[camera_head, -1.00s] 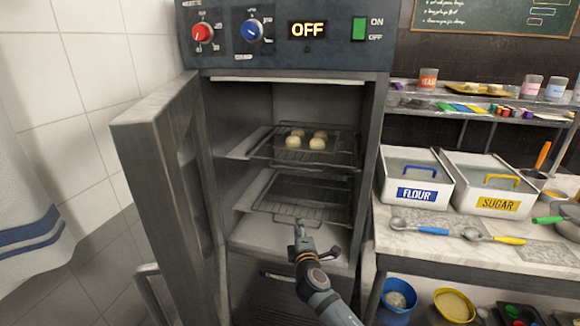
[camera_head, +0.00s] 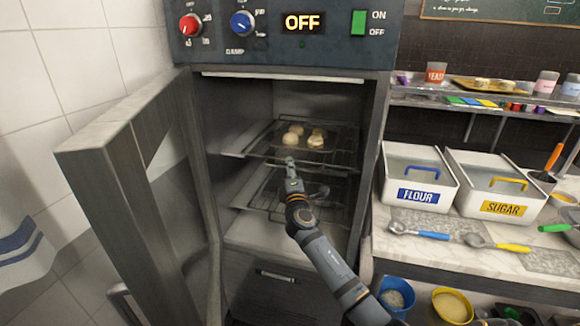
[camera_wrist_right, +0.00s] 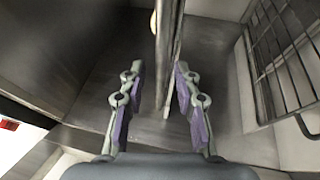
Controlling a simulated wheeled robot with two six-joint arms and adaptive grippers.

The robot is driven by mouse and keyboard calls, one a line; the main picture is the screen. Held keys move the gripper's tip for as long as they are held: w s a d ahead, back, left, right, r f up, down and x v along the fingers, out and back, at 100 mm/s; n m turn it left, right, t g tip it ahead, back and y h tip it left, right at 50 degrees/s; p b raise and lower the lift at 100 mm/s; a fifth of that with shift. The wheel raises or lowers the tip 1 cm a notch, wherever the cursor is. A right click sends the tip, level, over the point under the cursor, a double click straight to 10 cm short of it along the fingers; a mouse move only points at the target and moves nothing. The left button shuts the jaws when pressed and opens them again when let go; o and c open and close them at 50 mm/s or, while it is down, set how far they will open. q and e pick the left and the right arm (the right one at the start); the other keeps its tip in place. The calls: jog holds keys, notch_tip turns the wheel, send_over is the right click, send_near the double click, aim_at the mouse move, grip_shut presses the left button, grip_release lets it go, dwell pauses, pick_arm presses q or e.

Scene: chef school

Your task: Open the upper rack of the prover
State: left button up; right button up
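The prover (camera_head: 280,76) stands with its door open to the left. Its upper rack (camera_head: 330,160) is inside and carries several pale dough balls (camera_head: 292,138). The lower rack (camera_head: 262,207) is inside below it. My right gripper (camera_head: 290,162) is at the front edge of the upper rack. In the right wrist view my right gripper (camera_wrist_right: 160,82) has its two fingers apart, with a thin edge-on bar (camera_wrist_right: 166,45), seemingly the upper rack's front, between or just beyond them. Contact cannot be told. A wire rack (camera_wrist_right: 285,55), seemingly the lower one, shows at right. My left gripper is not in view.
The thick prover door (camera_head: 125,160) fills the left side. A counter (camera_head: 390,245) at right holds flour (camera_head: 420,165) and sugar (camera_head: 495,170) bins and scoops. Blue (camera_head: 395,292) and yellow (camera_head: 452,305) tubs sit below. Space before the door opening is mostly clear.

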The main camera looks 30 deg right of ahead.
jog(key=shift+w+d, duration=0.2)
jog(key=shift+w, duration=0.05)
grip_shut()
dwell(0.3)
